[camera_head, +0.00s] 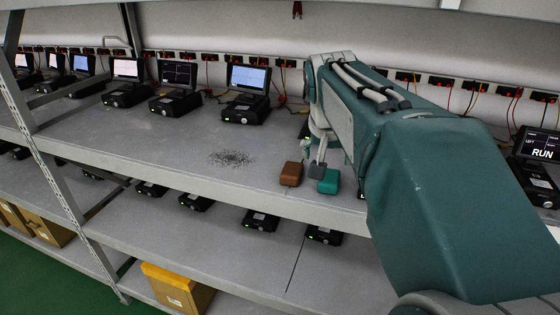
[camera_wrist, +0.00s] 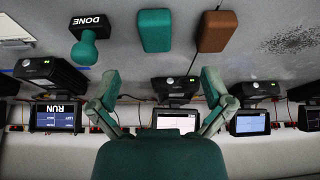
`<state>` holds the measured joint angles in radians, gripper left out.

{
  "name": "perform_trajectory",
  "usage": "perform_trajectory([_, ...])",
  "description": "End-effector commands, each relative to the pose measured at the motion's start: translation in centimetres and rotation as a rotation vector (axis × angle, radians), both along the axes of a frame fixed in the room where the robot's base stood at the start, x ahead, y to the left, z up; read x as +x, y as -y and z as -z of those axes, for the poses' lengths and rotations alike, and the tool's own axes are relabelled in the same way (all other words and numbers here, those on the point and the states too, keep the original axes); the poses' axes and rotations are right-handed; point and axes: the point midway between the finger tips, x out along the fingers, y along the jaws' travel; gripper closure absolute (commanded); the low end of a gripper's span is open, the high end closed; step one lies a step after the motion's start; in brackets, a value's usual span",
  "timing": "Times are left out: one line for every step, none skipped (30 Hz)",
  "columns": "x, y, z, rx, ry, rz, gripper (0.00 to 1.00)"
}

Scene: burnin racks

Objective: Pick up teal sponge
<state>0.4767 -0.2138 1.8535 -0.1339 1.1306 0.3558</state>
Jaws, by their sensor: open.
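The teal sponge (camera_head: 328,182) lies on the upper shelf near its front edge, just right of a brown block (camera_head: 291,174). In the wrist view the teal sponge (camera_wrist: 155,31) is at the top middle, beyond and roughly between my fingertips, with nothing gripping it. My gripper (camera_wrist: 160,76) is open and empty, its two fingers spread wide. In the head view my gripper (camera_head: 317,164) hangs beside the sponge, partly covered by my arm; its exact height above the shelf is unclear.
In the wrist view the brown block (camera_wrist: 216,31) is right of the sponge, and a teal stamp marked DONE (camera_wrist: 87,46) is left. A dark speckled patch (camera_head: 232,158) marks the shelf. Devices with screens (camera_head: 246,93) line the back, with cables behind.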

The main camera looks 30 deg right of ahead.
Motion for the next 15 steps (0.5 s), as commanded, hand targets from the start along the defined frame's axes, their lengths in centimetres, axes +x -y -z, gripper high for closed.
perform_trajectory([0.2,0.3,0.8,0.002,-0.003,0.001,0.0])
perform_trajectory([0.3,0.5,1.4,0.004,-0.005,0.0,0.0])
perform_trajectory([0.5,0.8,2.0,0.005,-0.005,0.0,0.0])
perform_trajectory([0.6,1.0,2.5,0.005,-0.005,-0.001,0.0])
perform_trajectory([0.7,1.2,3.0,0.005,-0.005,-0.001,0.0])
perform_trajectory([0.9,1.4,3.5,0.005,-0.004,-0.001,0.0])
perform_trajectory([1.0,1.5,3.8,0.004,-0.003,-0.001,0.0])
perform_trajectory([1.1,1.5,4.1,0.004,-0.003,-0.001,0.0])
perform_trajectory([1.2,1.5,4.4,0.003,-0.002,-0.001,0.0])
perform_trajectory([1.2,1.5,4.5,0.002,-0.002,-0.002,0.0])
perform_trajectory([1.3,1.5,4.7,0.002,-0.002,-0.002,0.0])
perform_trajectory([1.3,1.5,5.0,0.002,-0.003,-0.002,0.0])
perform_trajectory([1.4,1.6,5.3,0.002,-0.003,-0.002,0.0])
perform_trajectory([1.5,1.7,5.6,0.002,-0.003,-0.002,0.0])
perform_trajectory([1.6,2.0,6.2,0.002,-0.003,-0.002,0.0])
